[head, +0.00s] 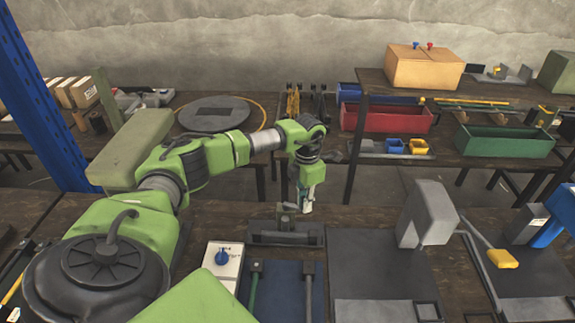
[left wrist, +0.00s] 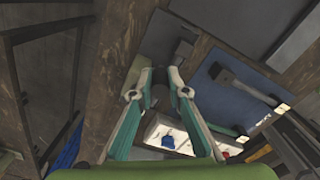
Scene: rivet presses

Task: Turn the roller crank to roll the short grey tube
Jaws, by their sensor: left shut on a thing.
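My left gripper (head: 310,205) reaches down at the far edge of the workbench, beside a dark grey device (head: 286,238) that looks like the roller. In the left wrist view my left gripper (left wrist: 159,78) is shut on a small dark part (left wrist: 158,96) between its pale fingertips. This is probably the crank's handle, but its shape is mostly hidden by the fingers. I cannot make out the short grey tube for certain. My right gripper is in neither view.
A white box with a blue knob (head: 222,261) and a blue mat (head: 281,291) with rods lie nearer. A grey press (head: 428,213) with a yellow-tipped lever (head: 502,258) stands to the right, a blue press (head: 553,215) beyond it. Shelves with a red bin (head: 386,118) stand behind.

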